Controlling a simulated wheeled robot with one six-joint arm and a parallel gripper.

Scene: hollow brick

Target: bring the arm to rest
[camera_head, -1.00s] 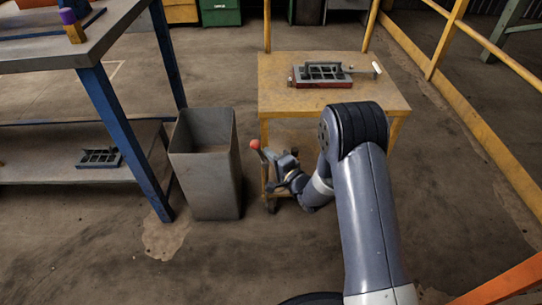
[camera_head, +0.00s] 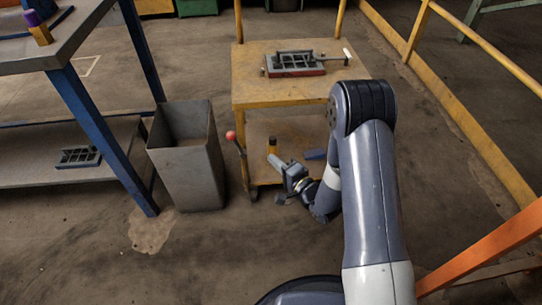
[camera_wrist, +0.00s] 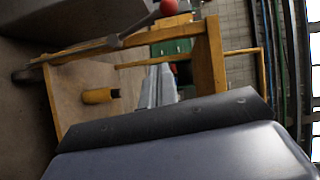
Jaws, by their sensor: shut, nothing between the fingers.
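My gripper (camera_head: 279,163) is at the end of my folded arm, low in front of the yellow trolley (camera_head: 244,100). It points left and toward the trolley's lower shelf. Its fingers are together and hold nothing. In the wrist view the closed fingers (camera_wrist: 156,86) show as two grey bars side by side, with the trolley's frame around and beyond them. A lever with a red ball (camera_head: 231,135) stands at the trolley's left side, left of my gripper; the ball (camera_wrist: 168,7) is at the top of the wrist view.
A grey mould on a red base (camera_head: 297,71) sits on the trolley top. A yellow and dark cylinder (camera_head: 272,147) and a blue piece (camera_head: 315,154) are on its lower shelf. A grey bin (camera_head: 188,165) and a blue-legged bench (camera_head: 92,115) stand left. Yellow rails (camera_head: 480,57) run right.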

